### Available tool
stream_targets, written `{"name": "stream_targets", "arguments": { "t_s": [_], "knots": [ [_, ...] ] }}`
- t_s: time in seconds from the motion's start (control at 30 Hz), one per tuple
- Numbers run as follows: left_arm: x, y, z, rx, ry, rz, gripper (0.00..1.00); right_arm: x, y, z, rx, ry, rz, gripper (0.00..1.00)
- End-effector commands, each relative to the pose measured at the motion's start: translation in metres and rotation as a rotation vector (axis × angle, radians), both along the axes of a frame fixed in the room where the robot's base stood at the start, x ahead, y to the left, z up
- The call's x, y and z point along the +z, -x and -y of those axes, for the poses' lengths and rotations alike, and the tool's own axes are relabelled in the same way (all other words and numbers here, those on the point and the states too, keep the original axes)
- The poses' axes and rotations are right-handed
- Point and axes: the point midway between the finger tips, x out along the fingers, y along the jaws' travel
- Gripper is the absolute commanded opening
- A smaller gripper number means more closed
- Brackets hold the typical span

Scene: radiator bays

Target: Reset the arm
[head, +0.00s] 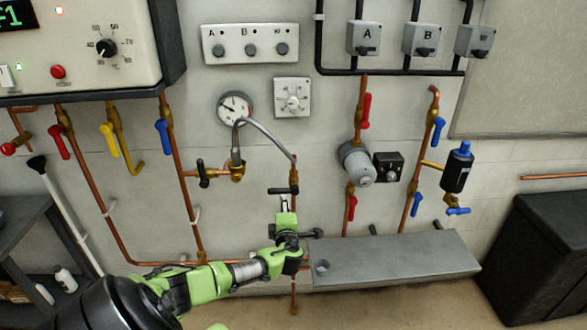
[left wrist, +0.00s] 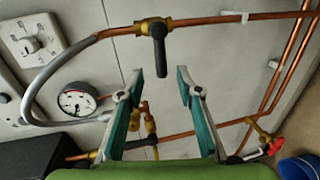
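My left arm (head: 210,283) is green and black and reaches in from the lower left of the head view. Its gripper (head: 284,202) points up the wall, just below a black valve handle (head: 283,191) on a brass fitting. In the left wrist view, the gripper (left wrist: 160,76) is open with nothing between its fingers. The black handle (left wrist: 160,55) hangs from the brass valve (left wrist: 153,26) just beyond the fingertips; contact cannot be told. My right gripper is not in view.
A grey ledge (head: 395,260) juts out right of the gripper. Copper pipes run along the wall. A dark cabinet (head: 540,250) stands at right.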

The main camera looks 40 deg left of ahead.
Motion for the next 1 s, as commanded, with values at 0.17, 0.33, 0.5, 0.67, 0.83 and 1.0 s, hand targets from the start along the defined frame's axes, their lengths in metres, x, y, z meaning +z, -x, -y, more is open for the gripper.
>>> {"name": "stream_targets", "arguments": {
  "t_s": [0.17, 0.33, 0.5, 0.67, 0.83, 1.0],
  "knots": [
    [0.000, 0.000, 0.000, 0.000, 0.000, 0.000, 0.33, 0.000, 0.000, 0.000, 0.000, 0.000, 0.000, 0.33],
    [-0.009, 0.002, 0.001, 0.005, 0.028, 0.008, 0.33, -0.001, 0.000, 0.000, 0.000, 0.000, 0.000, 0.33],
    [-0.081, 0.025, 0.016, 0.074, 0.288, 0.105, 0.33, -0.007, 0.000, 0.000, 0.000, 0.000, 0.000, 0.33],
    [-0.189, 0.073, 0.047, 0.268, 0.703, 0.279, 0.33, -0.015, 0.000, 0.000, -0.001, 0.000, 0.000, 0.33],
    [-0.292, 0.140, 0.093, 0.588, 1.108, 0.499, 0.33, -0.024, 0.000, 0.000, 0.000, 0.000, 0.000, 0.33],
    [-0.380, 0.221, 0.150, 1.015, 1.419, 0.756, 0.33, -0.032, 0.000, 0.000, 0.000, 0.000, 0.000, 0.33]
  ]
}}
